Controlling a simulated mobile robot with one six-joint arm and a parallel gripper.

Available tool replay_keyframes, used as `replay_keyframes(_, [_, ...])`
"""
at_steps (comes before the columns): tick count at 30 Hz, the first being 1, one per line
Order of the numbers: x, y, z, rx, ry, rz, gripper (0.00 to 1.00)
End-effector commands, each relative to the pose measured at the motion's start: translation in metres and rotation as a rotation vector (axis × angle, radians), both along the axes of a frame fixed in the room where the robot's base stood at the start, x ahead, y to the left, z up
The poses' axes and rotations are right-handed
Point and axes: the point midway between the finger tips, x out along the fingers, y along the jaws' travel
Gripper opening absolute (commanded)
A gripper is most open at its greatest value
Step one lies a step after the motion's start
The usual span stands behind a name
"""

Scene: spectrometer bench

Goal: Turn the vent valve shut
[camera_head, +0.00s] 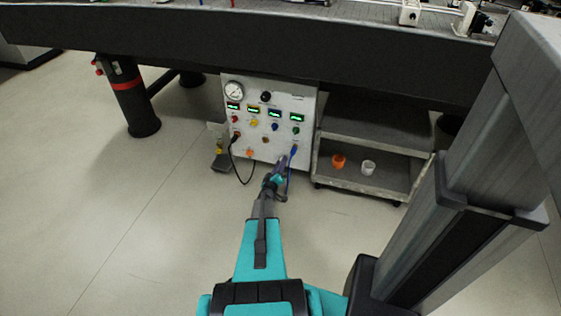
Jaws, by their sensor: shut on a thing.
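The white control panel (259,108) stands under the bench, with a round gauge (234,90), several small displays and coloured knobs. An orange star-shaped knob (249,153) sits low on its face, left of my gripper. My gripper (281,165) reaches the lower right of the panel face and is shut on a small bluish-purple part there. The fingers cover most of that part. I cannot read a label, so I cannot tell for certain which fitting is the vent valve or how far it is turned.
A blue cable (294,152) hangs close beside my gripper, and a black cable (239,169) loops at the left. A grey cart (350,181) with orange and white cups stands right of the panel. The bench edge (200,48) overhangs. Floor (130,230) is clear at left.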

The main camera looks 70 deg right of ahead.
Motion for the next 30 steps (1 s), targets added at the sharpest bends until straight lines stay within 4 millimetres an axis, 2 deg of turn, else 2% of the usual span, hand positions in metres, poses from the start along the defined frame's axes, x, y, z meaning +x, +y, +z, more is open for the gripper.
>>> replay_keyframes(1, [-0.0001, -0.003, 0.0041, -0.003, 0.043, -0.002, 0.04])
replay_keyframes(18, [0.0005, -0.0024, 0.0008, -0.031, 0.532, -0.002, 0.04])
replay_keyframes(30, [0.0004, -0.0018, -0.0012, -0.038, 0.656, -0.002, 0.04])
